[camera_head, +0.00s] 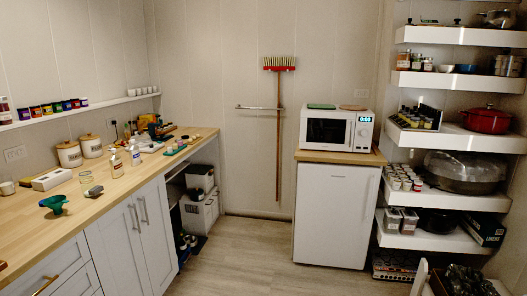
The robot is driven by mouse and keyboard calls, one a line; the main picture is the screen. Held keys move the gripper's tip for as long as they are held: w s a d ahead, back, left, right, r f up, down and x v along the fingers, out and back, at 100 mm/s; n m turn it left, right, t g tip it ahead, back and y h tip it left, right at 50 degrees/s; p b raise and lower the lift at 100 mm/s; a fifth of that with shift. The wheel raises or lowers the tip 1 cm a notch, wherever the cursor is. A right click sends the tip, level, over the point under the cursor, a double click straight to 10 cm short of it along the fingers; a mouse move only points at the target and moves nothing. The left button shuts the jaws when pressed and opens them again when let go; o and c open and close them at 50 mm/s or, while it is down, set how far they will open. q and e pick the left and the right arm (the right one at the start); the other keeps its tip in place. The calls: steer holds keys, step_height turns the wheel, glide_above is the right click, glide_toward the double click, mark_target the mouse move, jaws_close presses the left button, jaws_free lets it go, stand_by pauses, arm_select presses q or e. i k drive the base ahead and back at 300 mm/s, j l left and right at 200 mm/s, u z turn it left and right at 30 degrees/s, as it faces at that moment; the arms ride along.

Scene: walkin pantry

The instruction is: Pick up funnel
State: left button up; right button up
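A green funnel (54,204) is on the wooden counter (90,215) at the left, close to the counter's front edge. Its wide mouth shows as an oval tilted to one side. Neither of my grippers can be made out in this view. Nothing is seen touching the funnel.
A clear glass jar (87,178) and a small box (52,179) stand behind the funnel. Spray bottles (116,164) and canisters (69,154) are farther back. White cabinets (133,240) front the counter. The wooden floor (235,270) is open between the counter and the white fridge (333,215).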

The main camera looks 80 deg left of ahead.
mark_target(59, 207)
steer(key=u, duration=0.45)
steer(key=j+u, duration=0.1)
steer(key=u, duration=0.85)
steer(key=i+j+u, duration=0.1)
steer(key=u, duration=0.8)
steer(key=i+u, duration=0.25)
steer(key=u, duration=0.2)
steer(key=i+u, duration=0.3)
steer(key=u, duration=0.15)
steer(key=i+l+u, duration=0.1)
steer(key=i+u, duration=0.15)
steer(key=u, duration=0.2)
steer(key=i+l+u, duration=0.2)
steer(key=u, duration=0.3)
steer(key=i+l+u, duration=0.25)
steer(key=u, duration=0.2)
